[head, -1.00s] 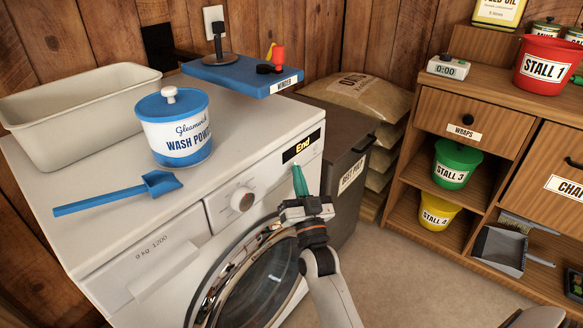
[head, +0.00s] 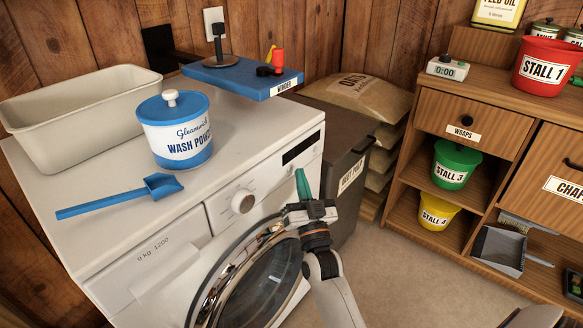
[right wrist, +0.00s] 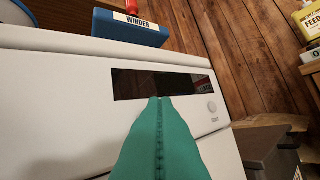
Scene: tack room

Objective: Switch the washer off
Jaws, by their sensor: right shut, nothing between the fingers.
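The white washer (head: 190,225) stands in front of me with its round door (head: 258,285) closed. Its display (head: 301,148) is dark and blank; the display also shows in the right wrist view (right wrist: 150,84). The dial (head: 242,201) is on the panel left of the display. A small round button (right wrist: 212,107) sits below the display's right end. My right gripper (head: 300,172) is shut and empty, its green fingers pointing up at the panel just below the display. In the right wrist view the fingertips (right wrist: 160,100) overlap the display's lower edge; I cannot tell whether they touch the panel.
On the washer top are a wash powder tub (head: 175,130), a blue scoop (head: 120,197), a cream basin (head: 75,115) and a blue winder board (head: 240,75). A dark bin (head: 348,170) stands right of the washer. Wooden shelves (head: 480,190) stand at right, with clear floor in front.

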